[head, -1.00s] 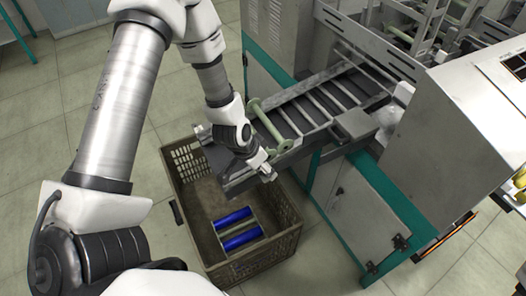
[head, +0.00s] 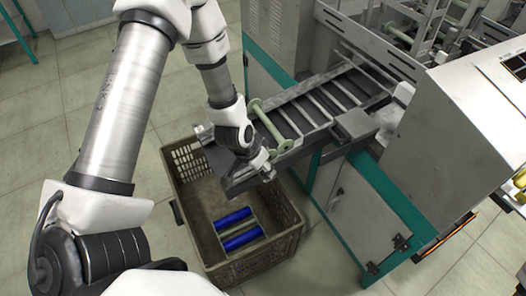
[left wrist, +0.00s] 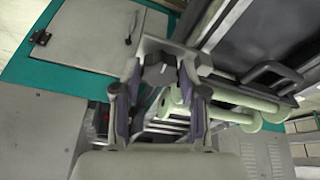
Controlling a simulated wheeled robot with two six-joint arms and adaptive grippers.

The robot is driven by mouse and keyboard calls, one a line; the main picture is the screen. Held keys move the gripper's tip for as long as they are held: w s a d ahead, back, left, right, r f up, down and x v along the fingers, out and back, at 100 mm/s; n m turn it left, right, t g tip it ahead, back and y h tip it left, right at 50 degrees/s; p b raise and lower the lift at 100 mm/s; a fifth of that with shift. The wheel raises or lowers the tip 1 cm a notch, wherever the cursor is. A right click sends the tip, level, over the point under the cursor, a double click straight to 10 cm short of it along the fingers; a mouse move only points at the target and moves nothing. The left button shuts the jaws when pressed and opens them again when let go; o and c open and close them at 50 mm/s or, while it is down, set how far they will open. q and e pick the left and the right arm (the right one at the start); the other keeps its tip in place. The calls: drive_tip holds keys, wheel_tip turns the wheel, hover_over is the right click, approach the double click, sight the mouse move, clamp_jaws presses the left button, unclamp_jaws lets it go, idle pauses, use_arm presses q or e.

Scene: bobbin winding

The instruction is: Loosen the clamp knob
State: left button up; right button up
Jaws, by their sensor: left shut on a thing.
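The dark, faceted clamp knob (left wrist: 158,72) shows in the left wrist view, at the end of a grey metal part of the machine chute. My left gripper (left wrist: 160,78) is shut on it, with one finger on each side. In the head view my left gripper (head: 266,172) is at the lower end of the chute (head: 305,105), above the crate's right side. The knob is hidden behind the gripper in that view. My right gripper is not in view.
A pale green bobbin (head: 266,125) lies across the chute beside my left gripper. Below stands a brown crate (head: 284,234) with blue bobbins (head: 238,240) in it. The machine cabinet (head: 345,205) with teal edges is to the right. Bare floor is at the left.

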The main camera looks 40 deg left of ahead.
use_arm(q)
drive_tip(key=n, duration=0.4)
drive_tip(key=shift+y, duration=0.3)
drive_tip(key=n, duration=0.3)
drive_tip(key=shift+d+n+y, duration=0.1)
drive_tip(key=shift+n+y, duration=0.3)
drive_tip(key=n, duration=0.3)
drive_tip(key=shift+n+g+y, duration=0.3)
drive_tip(key=n, duration=0.2)
drive_tip(key=shift+n+g+p, duration=0.3)
drive_tip(key=shift+n+p, duration=0.1)
drive_tip(key=n+p, duration=0.1)
drive_tip(key=n, duration=0.1)
drive_tip(key=shift+w+r+n+g, duration=0.1)
drive_tip(key=shift+r+n+g, duration=0.05)
drive_tip(key=shift+n+g, duration=0.2)
drive_tip(key=n+p, duration=0.2)
drive_tip(key=shift+n+y, duration=0.3)
drive_tip(key=shift+n, duration=0.05)
drive_tip(key=n+g+p, duration=0.1)
drive_tip(key=n+p, duration=0.3)
drive_tip(key=p, duration=0.1)
drive_tip(key=shift+w+n, duration=0.1)
drive_tip(key=shift+n, duration=0.2)
drive_tip(key=shift+n+g+p, duration=0.25)
drive_tip(key=shift+n+p, duration=0.3)
drive_tip(key=shift+n, duration=0.05)
